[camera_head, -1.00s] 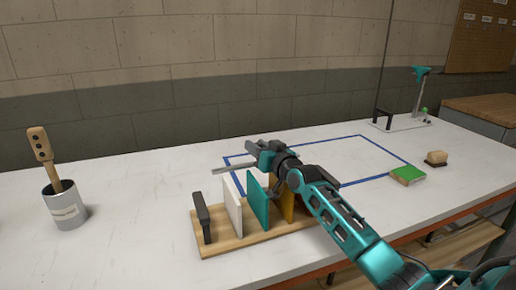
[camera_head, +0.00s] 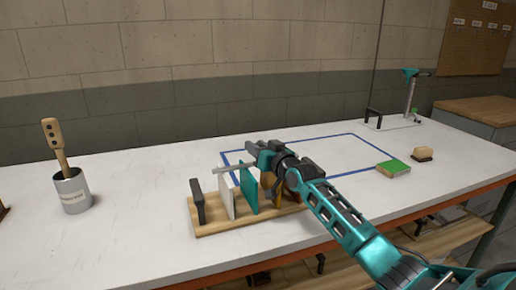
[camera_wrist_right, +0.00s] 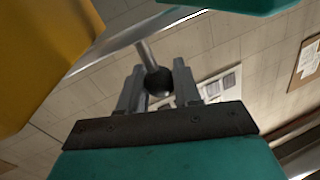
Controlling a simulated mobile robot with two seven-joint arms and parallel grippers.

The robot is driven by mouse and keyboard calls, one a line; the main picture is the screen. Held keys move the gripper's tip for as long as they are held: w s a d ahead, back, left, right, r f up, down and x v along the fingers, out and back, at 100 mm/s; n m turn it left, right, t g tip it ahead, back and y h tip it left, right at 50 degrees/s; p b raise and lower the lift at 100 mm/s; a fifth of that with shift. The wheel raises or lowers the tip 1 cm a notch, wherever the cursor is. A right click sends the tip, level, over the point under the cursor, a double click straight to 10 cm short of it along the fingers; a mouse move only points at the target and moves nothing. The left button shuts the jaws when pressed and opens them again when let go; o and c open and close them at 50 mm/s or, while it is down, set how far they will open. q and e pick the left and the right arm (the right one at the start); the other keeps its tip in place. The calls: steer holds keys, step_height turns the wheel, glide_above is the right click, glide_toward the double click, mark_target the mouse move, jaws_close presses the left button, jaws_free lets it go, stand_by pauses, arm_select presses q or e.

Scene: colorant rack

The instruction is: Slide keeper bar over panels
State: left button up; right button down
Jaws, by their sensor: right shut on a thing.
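The wooden rack (camera_head: 216,229) stands on the white bench with a black upright (camera_head: 198,201) at its left end. A white panel (camera_head: 227,199), a teal panel (camera_head: 249,190) and a yellow panel (camera_head: 283,194) stand upright in it. My right gripper (camera_head: 256,149) is over the rack, shut on the keeper bar (camera_head: 226,168), a thin grey rod pointing left near the panel tops. The right wrist view shows the bar's dark ball end between the fingertips (camera_wrist_right: 157,78). The rack's right end is hidden behind my arm. I cannot tell whether the bar touches the panels.
A blue taped outline (camera_head: 352,134) lies behind the rack. A green-topped block (camera_head: 393,167) and a brush-like block (camera_head: 423,153) lie right. A can (camera_head: 72,192) with a wooden-handled tool stands left, and a stand (camera_head: 409,95) at back right. The bench's left middle is clear.

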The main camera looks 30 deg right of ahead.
steer(key=shift+w, duration=0.1)
steer(key=c, duration=0.8)
jaws_free()
steer(key=s, duration=1.3)
steer(key=shift+p, duration=0.4)
